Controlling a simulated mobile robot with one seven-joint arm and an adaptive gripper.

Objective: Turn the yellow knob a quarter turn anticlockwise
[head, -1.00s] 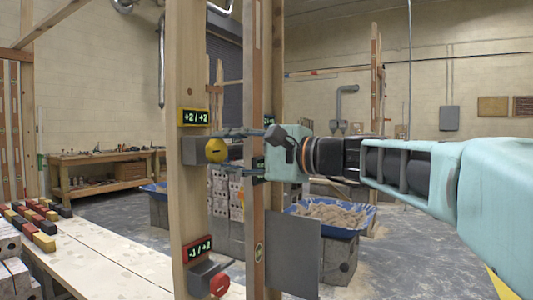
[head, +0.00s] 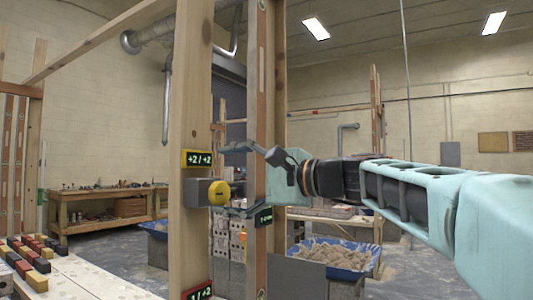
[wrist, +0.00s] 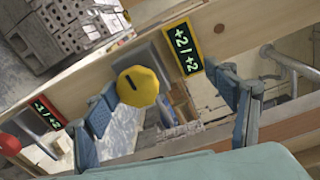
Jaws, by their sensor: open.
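The yellow knob (head: 217,193) sits on a grey box (head: 196,192) on the wooden post. A green display reading +2 / +2 (head: 198,158) is just above it. In the wrist view the knob (wrist: 138,86) is round and faceted, with a dark mark on its face. My gripper (head: 232,179) is open, one finger above the knob's level and one below. In the wrist view the fingers (wrist: 163,88) stand on either side of the knob, with a wider gap on the display side. I cannot tell whether either finger touches it.
A red knob (wrist: 8,143) and a red-framed display (wrist: 46,112) are lower on the same post. A second post (head: 258,120) stands close by my gripper. A blue tub (head: 335,257) of mortar stands behind.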

